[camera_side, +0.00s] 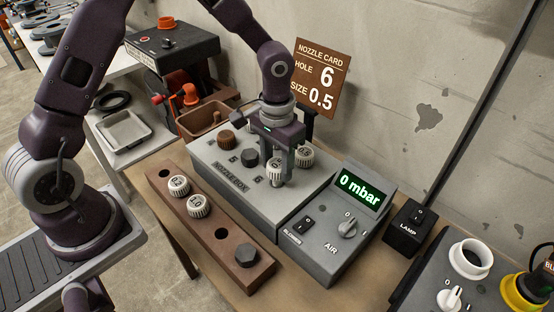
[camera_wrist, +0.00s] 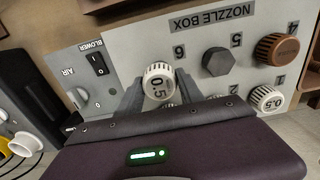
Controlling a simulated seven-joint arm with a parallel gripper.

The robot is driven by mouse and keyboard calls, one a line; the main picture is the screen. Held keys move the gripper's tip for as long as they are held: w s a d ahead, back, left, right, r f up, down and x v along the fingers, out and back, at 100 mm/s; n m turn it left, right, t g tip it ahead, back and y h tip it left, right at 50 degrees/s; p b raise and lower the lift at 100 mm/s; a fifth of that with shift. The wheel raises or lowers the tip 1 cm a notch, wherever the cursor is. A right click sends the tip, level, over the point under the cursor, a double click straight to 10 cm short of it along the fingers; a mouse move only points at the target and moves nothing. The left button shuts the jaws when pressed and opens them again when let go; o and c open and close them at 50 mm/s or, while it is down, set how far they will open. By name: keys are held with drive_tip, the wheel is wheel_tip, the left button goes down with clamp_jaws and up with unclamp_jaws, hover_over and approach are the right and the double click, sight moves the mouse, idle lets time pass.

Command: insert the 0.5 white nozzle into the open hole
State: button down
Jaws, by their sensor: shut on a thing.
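My gripper (camera_side: 277,160) is shut on a white ribbed nozzle (camera_side: 275,174), with one finger on each side of it. In the wrist view the held nozzle (camera_wrist: 159,83) shows 0.5 on its face, between the fingertips (camera_wrist: 160,86). It is over the grey nozzle box (camera_side: 220,163), beside the printed 6. The hole at 6 is hidden by the nozzle and fingers. I cannot tell whether the nozzle is above the hole or partly in it. The brown nozzle card (camera_side: 320,78) reads hole 6, size 0.5.
The box also holds a brown nozzle (camera_side: 226,141), a dark hex plug (camera_side: 250,158) and another white nozzle (camera_side: 304,156). A wooden rack (camera_side: 165,179) in front holds two white nozzles, a dark plug and an empty hole (camera_side: 222,234). The blower unit (camera_side: 322,256) reads 0 mbar.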

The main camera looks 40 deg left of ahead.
drive_tip(key=shift+f, duration=0.4)
drive_tip(key=shift+f, duration=0.5)
idle(0.4)
drive_tip(key=shift+c, duration=1.3)
unclamp_jaws()
drive_tip(key=shift+r, duration=3.75)
drive_tip(key=shift+r, duration=0.1)
